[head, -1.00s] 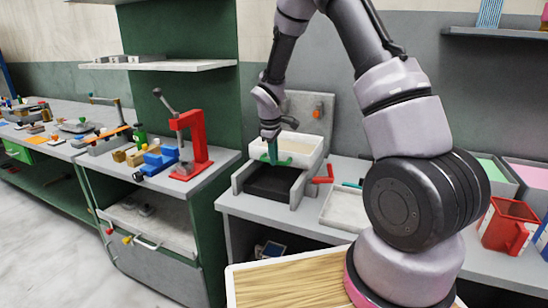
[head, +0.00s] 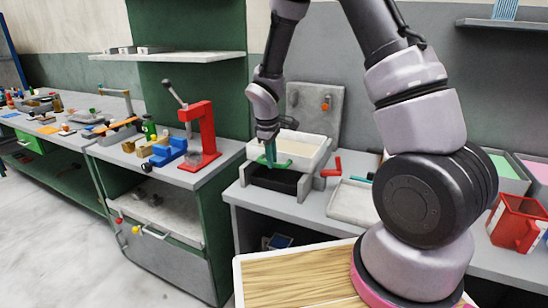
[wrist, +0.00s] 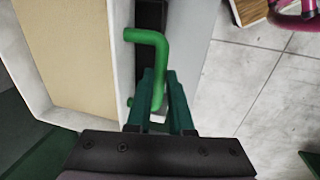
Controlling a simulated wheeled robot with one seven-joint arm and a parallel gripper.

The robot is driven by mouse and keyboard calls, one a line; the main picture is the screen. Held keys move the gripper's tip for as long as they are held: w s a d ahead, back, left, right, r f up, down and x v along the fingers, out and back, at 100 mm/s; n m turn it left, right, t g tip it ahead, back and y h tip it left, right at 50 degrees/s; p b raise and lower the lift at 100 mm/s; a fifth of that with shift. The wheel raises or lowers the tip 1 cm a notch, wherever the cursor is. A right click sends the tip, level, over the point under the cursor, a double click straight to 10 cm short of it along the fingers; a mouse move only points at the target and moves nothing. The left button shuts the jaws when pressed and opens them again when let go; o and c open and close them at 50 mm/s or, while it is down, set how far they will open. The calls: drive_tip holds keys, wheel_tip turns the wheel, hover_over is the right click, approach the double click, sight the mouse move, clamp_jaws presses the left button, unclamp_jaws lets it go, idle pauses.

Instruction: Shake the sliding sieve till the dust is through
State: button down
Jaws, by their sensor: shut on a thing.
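The sliding sieve (head: 309,155) is a pale box with a beige inside, seated between the grey rails of a stand at the back of the bench. Its white wall also shows in the wrist view (wrist: 119,60). A green bent handle (wrist: 146,36) sticks out from its front. My gripper (head: 270,160) has dark green fingers and is shut on this handle; the wrist view shows the handle between the fingers. A black tray (head: 277,180) lies below, in front of the sieve and partly hidden by it. I cannot make out any dust in the sieve.
A grey panel (head: 318,110) with an orange knob stands behind the sieve. A red handle (head: 331,172) and a pale shallow tray (head: 352,202) are to its right. A red press (head: 200,138) stands left on another bench.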

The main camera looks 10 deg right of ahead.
drive_tip(key=c, duration=0.8)
unclamp_jaws()
drive_tip(key=shift+r, duration=0.1)
wheel_tip(320, 180, up, 10)
drive_tip(key=s+a, duration=0.1)
drive_tip(key=shift+s+r, duration=0.2)
drive_tip(key=shift+s, duration=0.15)
drive_tip(key=shift+a, duration=0.1)
